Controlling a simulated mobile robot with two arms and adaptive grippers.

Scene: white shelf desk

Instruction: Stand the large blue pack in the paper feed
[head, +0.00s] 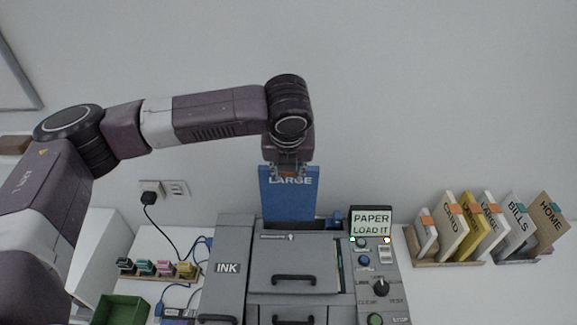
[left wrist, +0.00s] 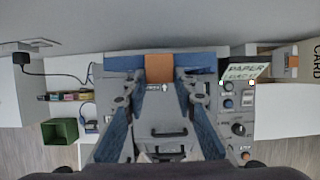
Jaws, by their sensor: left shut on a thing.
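The large blue pack (head: 289,199), marked LARGE, stands upright at the back of the grey printer (head: 235,255). Its lower edge is at the printer's rear top, where the paper feed is; I cannot tell how deep it sits. My left gripper (head: 288,172) is above it, shut on its top edge at an orange tab. In the left wrist view the orange tab (left wrist: 159,68) lies between the fingers, with blue to both sides. The printer's small screen (head: 372,223) reads PAPER LOAD IT. My right gripper is not in view.
A rack of upright packs (head: 470,228) and a second holder with BILLS and HOME packs (head: 530,225) stand at right. At left are small ink cartridges (head: 160,268), a green bin (head: 120,309) and a wall plug (head: 149,196) with cables.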

